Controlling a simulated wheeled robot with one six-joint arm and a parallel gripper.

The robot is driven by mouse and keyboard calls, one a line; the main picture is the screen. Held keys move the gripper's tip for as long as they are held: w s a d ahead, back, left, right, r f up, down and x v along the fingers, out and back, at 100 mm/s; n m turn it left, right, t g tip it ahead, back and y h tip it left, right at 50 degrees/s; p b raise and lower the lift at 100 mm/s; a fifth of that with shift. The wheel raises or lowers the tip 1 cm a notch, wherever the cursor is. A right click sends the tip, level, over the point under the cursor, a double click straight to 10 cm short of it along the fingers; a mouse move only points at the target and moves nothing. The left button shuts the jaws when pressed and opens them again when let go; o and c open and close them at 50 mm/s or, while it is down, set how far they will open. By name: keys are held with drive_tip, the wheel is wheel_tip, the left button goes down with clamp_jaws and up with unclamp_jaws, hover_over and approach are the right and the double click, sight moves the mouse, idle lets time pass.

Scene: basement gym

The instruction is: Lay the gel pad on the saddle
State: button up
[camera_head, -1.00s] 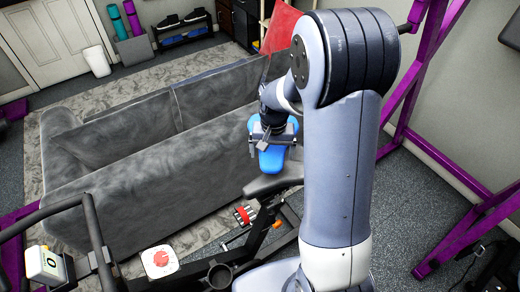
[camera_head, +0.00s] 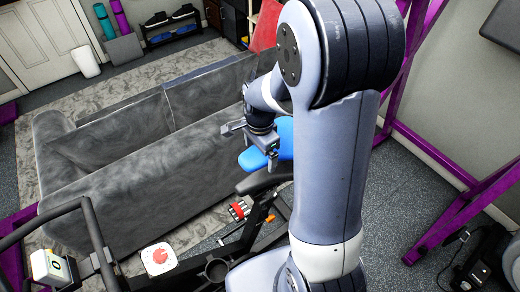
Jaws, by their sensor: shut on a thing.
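The blue gel pad (camera_head: 251,160) is in the head view, above the saddle and partly covered by my gripper and arm. My gripper (camera_head: 258,145) is shut on the pad, with its fingers pointing down. The dark grey saddle (camera_head: 256,183) is just below the pad on the exercise bike; its right part is hidden behind my arm. The pad appears slightly above the saddle, but I cannot tell whether they touch.
A grey sofa (camera_head: 130,170) stands behind the bike. A purple rack (camera_head: 440,165) stands at right.

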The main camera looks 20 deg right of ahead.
sight(260, 175)
drive_tip(key=shift+f+b, duration=3)
drive_tip(key=shift+f, duration=1.05)
drive_tip(key=shift+f+b, duration=0.4)
drive_tip(key=o, duration=0.8)
drive_tip(key=shift+c, duration=0.2)
drive_tip(key=shift+r, duration=0.1)
wheel_tip(260, 175, up, 11)
drive_tip(key=shift+f, duration=0.2)
drive_tip(key=shift+f, duration=0.15)
wheel_tip(260, 175, down, 10)
drive_tip(key=shift+f, duration=0.25)
drive_tip(key=shift+r+p, duration=0.3)
